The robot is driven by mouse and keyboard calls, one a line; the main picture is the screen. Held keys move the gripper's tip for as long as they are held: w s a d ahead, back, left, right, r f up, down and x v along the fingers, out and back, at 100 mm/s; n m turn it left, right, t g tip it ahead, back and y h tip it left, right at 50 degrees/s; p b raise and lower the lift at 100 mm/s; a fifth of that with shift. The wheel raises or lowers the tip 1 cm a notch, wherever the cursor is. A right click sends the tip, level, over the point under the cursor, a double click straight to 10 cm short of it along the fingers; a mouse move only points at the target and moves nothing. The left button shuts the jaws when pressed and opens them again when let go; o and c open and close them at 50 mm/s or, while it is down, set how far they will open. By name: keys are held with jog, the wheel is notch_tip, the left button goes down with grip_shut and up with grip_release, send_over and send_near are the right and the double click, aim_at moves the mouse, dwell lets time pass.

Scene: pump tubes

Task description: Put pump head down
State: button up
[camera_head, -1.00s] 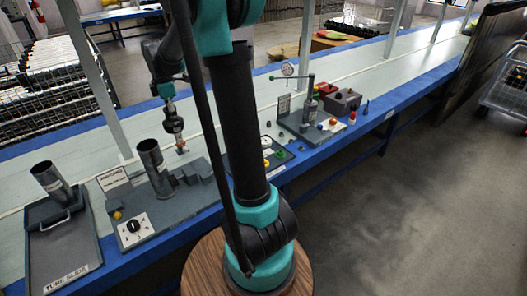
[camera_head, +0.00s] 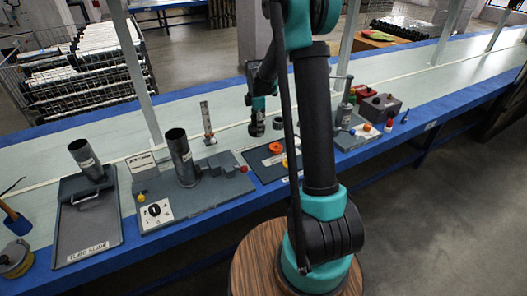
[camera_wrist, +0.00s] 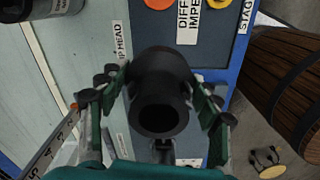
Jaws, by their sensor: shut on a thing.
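My gripper (camera_wrist: 160,100) is shut on the pump head, a black cylinder with a round open bore (camera_wrist: 160,112), in the wrist view. The green and black fingers grip it on its left and right sides. In the head view, my gripper (camera_head: 258,106) points down with the dark pump head (camera_head: 257,126) at its end, near the back of the dark parts tray (camera_head: 255,161). I cannot tell whether the pump head touches the surface. A label ending in "HEAD" (camera_wrist: 120,42) lies left of the pump head in the wrist view. My arm hides part of the tray.
An orange ring (camera_head: 276,148) lies on the tray. A gauge strip (camera_head: 206,117) stands left of my gripper, behind the fixture with an upright tube (camera_head: 180,157). Another fixture (camera_head: 349,136) stands to the right. The pale bench surface behind is mostly clear.

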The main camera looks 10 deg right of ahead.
notch_tip(320, 180, down, 14)
jog(key=shift+a+r, duration=0.1)
jog(key=shift+r, duration=0.1)
jog(key=shift+f, duration=0.1)
dwell(0.3)
jog(key=o, duration=1.3)
